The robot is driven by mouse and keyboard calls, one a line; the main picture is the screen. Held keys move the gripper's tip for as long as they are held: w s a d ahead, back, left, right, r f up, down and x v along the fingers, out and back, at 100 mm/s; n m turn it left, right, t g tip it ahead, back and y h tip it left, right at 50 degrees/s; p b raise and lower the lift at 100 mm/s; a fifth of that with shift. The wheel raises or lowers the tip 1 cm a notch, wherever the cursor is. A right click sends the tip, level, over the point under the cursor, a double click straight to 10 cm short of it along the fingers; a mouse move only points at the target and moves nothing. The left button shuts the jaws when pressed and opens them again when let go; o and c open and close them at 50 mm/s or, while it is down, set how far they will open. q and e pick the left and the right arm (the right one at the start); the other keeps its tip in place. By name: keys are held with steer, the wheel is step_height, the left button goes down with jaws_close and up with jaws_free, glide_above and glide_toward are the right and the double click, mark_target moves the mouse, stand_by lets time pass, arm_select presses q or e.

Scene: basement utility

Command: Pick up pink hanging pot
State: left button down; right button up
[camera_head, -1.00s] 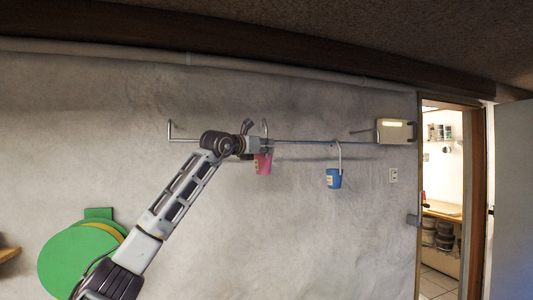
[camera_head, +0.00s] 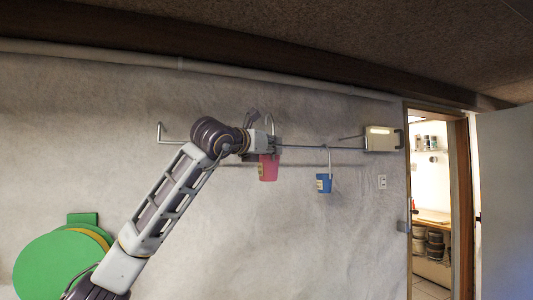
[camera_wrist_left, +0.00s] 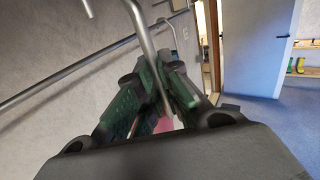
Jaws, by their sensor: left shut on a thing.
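The pink hanging pot (camera_head: 268,168) hangs below my left gripper (camera_head: 270,144) in the head view, by the wall. My left gripper is shut on the pot's grey metal hook (camera_wrist_left: 148,48), which runs between the green-padded fingers in the left wrist view. A small patch of the pink pot (camera_wrist_left: 164,124) shows below the fingers. The top of the hook (camera_head: 269,122) rises above the gripper in the head view. I cannot tell whether the hook touches the rail (camera_head: 318,147). My right gripper is not in view.
A blue pot (camera_head: 323,184) hangs from the rail to the right. A cream wall box (camera_head: 382,139) sits near the rail's right end. An open doorway (camera_head: 430,205) is at the right, and green round boards (camera_head: 60,262) are at lower left.

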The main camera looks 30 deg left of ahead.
arm_select(q)
steer(key=shift+s+d, duration=1.3)
steer(key=shift+d, duration=0.2)
